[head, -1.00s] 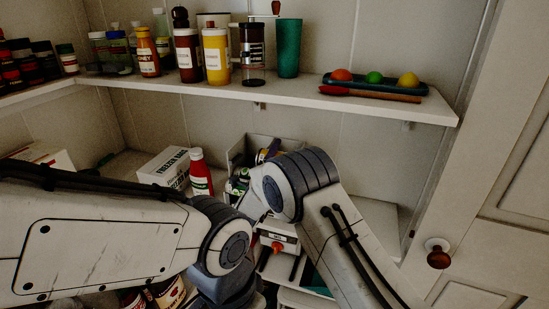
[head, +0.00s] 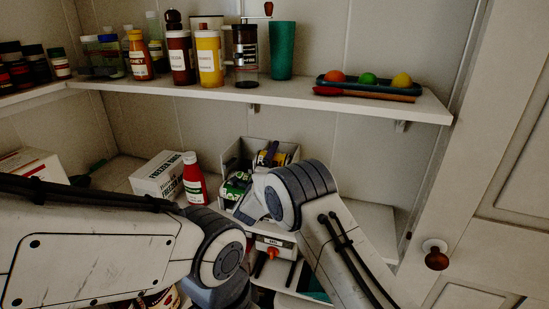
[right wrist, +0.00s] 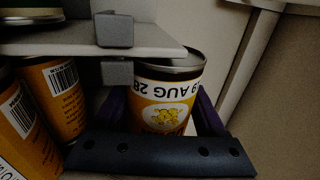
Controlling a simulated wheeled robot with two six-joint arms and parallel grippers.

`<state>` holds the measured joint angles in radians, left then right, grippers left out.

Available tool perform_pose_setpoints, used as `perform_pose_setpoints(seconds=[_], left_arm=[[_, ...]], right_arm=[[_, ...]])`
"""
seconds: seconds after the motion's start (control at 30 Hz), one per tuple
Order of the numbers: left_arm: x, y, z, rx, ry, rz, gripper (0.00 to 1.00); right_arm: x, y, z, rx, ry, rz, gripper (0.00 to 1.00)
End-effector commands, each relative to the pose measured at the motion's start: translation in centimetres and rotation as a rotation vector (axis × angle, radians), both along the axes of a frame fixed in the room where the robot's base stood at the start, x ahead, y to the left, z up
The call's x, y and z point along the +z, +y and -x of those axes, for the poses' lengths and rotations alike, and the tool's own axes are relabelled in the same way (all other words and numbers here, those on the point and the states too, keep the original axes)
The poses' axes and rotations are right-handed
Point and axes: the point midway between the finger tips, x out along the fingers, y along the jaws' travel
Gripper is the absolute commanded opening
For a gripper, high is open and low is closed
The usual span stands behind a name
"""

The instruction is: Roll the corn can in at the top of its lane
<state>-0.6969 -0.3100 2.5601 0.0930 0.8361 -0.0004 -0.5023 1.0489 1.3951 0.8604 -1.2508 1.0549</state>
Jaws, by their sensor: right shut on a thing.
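A can with a yellow-orange label and a white date band (right wrist: 166,100), which I take to be the corn can, stands between my right gripper's purple fingers in the right wrist view. My right gripper (right wrist: 160,108) is shut on it. The date print reads upside down. The can's grey metal end shows at the top, just right of a pale rack plate (right wrist: 80,38) that covers part of it. In the head view the right arm hides the can and the right fingers. My left gripper is not in view; only its arm shows.
More orange cans with barcodes (right wrist: 66,88) stand left of the held can, under the plate. Grey clips (right wrist: 114,30) sit on the plate's edge. A pale upright post (right wrist: 232,60) is close on the right. A red bottle (head: 194,180) and white box (head: 158,175) stand behind my arms.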

Motion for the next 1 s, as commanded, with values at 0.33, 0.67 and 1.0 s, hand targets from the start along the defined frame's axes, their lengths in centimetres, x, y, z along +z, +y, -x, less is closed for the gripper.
perform_pose_setpoints(seconds=[0.33,0.67,1.0], left_arm=[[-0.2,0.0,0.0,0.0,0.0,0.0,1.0],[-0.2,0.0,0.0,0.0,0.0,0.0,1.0],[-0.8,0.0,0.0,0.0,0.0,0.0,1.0]], right_arm=[[0.0,0.0,0.0,0.0,-0.002,0.0,0.0],[-0.2,0.0,0.0,0.0,0.001,0.0,1.0],[-0.9,1.4,3.8,0.004,0.001,0.002,1.0]])
